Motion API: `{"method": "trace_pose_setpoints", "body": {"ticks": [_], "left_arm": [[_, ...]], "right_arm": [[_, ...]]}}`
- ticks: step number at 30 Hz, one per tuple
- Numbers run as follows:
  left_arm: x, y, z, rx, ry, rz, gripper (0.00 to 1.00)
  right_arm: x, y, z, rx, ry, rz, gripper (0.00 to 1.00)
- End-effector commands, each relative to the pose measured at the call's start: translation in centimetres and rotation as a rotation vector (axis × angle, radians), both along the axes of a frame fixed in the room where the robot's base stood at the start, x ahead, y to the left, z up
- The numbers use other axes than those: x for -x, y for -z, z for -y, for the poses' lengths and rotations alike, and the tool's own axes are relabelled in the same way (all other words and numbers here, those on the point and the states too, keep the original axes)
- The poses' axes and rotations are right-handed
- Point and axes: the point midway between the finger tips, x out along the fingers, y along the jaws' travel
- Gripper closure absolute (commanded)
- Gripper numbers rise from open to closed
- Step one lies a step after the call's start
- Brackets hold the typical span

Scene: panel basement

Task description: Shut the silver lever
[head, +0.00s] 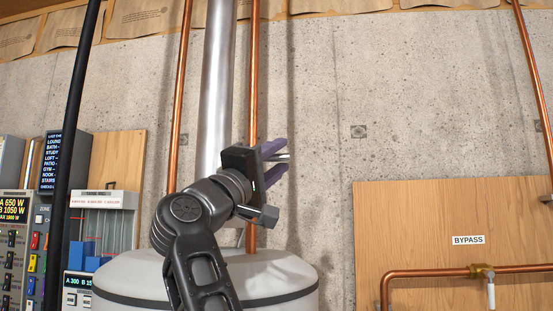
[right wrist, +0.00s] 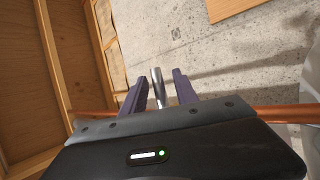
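A short silver rod, which looks like the silver lever (head: 283,157), sticks out to the right between the fingers of my right gripper (head: 276,161), in front of the copper pipe. In the right wrist view the silver lever (right wrist: 157,88) stands between the two purple fingers of my right gripper (right wrist: 160,90), with a gap on each side. The gripper is open around it; I cannot tell if either finger touches. The lever's base is hidden behind the gripper body. My left gripper is in neither view.
A white tank (head: 265,280) stands below my right arm. A wide silver pipe (head: 217,80) and copper pipes (head: 178,90) run up the concrete wall. At right a wooden panel (head: 440,215) bears a BYPASS label and a brass valve (head: 481,271) with a pale handle. Control panels (head: 15,240) are at left.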

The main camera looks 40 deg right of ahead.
Motion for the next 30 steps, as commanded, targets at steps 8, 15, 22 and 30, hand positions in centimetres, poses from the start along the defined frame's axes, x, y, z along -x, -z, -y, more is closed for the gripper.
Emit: {"method": "trace_pose_setpoints", "body": {"ticks": [8, 15, 22, 30], "left_arm": [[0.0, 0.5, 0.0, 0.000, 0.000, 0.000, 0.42], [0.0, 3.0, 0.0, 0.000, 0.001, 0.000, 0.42], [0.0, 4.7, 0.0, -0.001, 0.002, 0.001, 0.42], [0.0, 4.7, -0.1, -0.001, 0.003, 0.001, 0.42]], "right_arm": [[0.0, 0.4, -0.5, 0.002, -0.001, -0.001, 0.65], [0.5, 2.5, -3.4, 0.002, -0.005, 0.000, 0.65], [1.2, 3.9, -6.2, 0.002, -0.002, -0.001, 0.65], [1.3, 4.0, -6.6, 0.000, 0.001, -0.001, 0.65]]}}
